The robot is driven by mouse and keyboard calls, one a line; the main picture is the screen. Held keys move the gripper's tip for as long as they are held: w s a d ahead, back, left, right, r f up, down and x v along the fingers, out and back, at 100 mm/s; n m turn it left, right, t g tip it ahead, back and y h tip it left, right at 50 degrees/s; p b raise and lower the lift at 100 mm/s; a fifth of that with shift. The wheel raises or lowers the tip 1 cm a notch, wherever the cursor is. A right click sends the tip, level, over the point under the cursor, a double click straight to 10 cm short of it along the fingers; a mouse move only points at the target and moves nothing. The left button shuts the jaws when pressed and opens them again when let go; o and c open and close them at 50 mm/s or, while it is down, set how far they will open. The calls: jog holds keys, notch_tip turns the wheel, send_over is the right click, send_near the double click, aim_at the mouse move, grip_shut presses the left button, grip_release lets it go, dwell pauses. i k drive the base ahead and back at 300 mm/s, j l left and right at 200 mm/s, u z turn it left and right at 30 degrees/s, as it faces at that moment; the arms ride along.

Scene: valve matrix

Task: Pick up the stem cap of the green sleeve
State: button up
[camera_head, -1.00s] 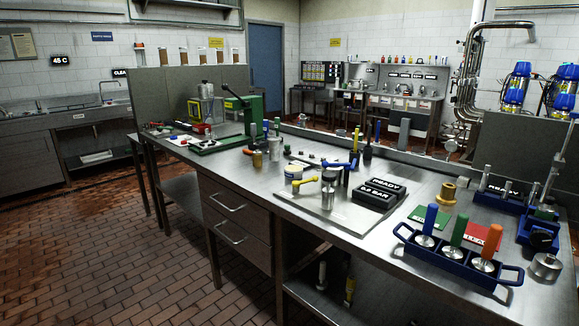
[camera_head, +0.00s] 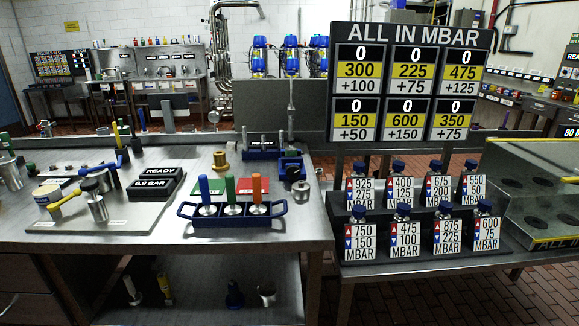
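A green sleeve (camera_head: 229,188) stands upright in the middle of a dark blue carrier (camera_head: 225,223) on the steel bench. A round silver metal cap (camera_head: 232,209) sits at the foot of the green sleeve. A blue sleeve (camera_head: 204,189) stands to its left and an orange sleeve (camera_head: 256,188) to its right, each with a similar silver piece at its foot. The carrier has a loop handle at each end. My gripper is not in view.
Red and green cards (camera_head: 250,186) lie behind the carrier, with a brass fitting (camera_head: 220,161) behind them. Black READY and 0.8 BAR blocks (camera_head: 154,186) stand left. Bottles with MBAR labels and a display board (camera_head: 408,85) stand on the right table.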

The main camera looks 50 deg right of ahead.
aim_at(291, 141)
jog(key=l, duration=0.65)
jog(key=i+l, duration=0.1)
jog(key=l, duration=0.55)
jog(key=l+z, duration=0.1)
jog(key=l, duration=0.6)
jog(key=i+l, duration=0.15)
jog(key=l, duration=0.5)
